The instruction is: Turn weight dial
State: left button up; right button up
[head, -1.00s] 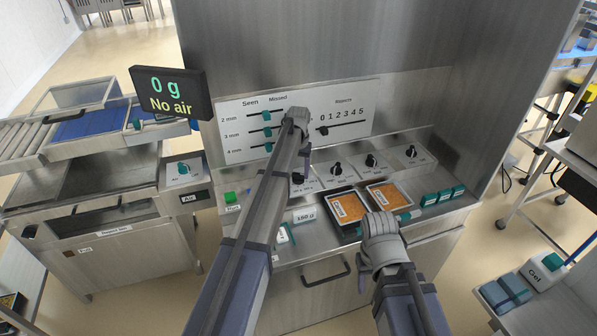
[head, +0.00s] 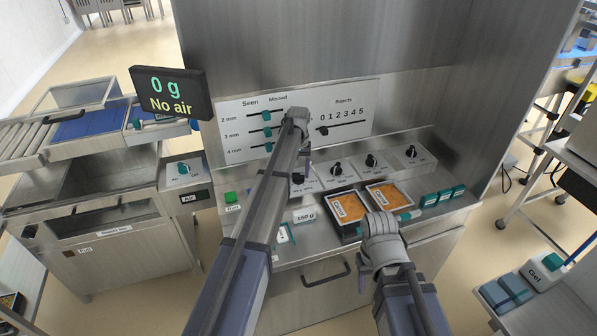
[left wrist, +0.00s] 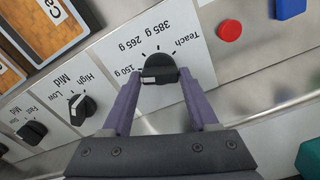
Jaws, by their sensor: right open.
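The weight dial (left wrist: 158,70) is a black knob on a white plate marked 150 g, 265 g, 385 g and Teach. Its white pointer mark lies toward the 150 g side. In the left wrist view my left gripper (left wrist: 160,88) is open, with one purple finger on each side of the knob and gaps visible. In the head view the dial (head: 298,179) is mostly hidden by my left arm, and my left gripper (head: 304,160) is above it, its fingers hard to see. My right gripper (head: 380,226) is low, near the panel's front edge.
A display (head: 168,92) reads 0 g and No air. Two filled trays (head: 362,222) stand beside the dials, near my right gripper. Other dials (head: 371,160) line the panel to the right. A red button (left wrist: 230,30) and a blue block (left wrist: 290,8) are near the dial.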

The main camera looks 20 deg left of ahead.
aim_at(299, 174)
pick_arm(q)
jog(key=o, duration=0.4)
jog(key=shift+r, duration=0.2)
notch_tip(299, 174, up, 8)
jog(key=p, duration=0.8)
jog(key=shift+f, duration=0.2)
jog(key=shift+f, duration=0.1)
jog(key=shift+s, duration=0.1)
jog(key=s+d+m, duration=0.2)
jog(key=s+d, duration=0.3)
jog(key=s, duration=0.7)
jog(key=s+d+m, duration=0.2)
jog(key=s+d, duration=0.4)
jog(key=s, duration=0.6)
jog(key=s+d+m+y, duration=0.1)
jog(key=s+d, duration=0.5)
jog(key=s, duration=0.6)
jog(key=shift+s+m, duration=0.4)
jog(key=shift+m, duration=0.3)
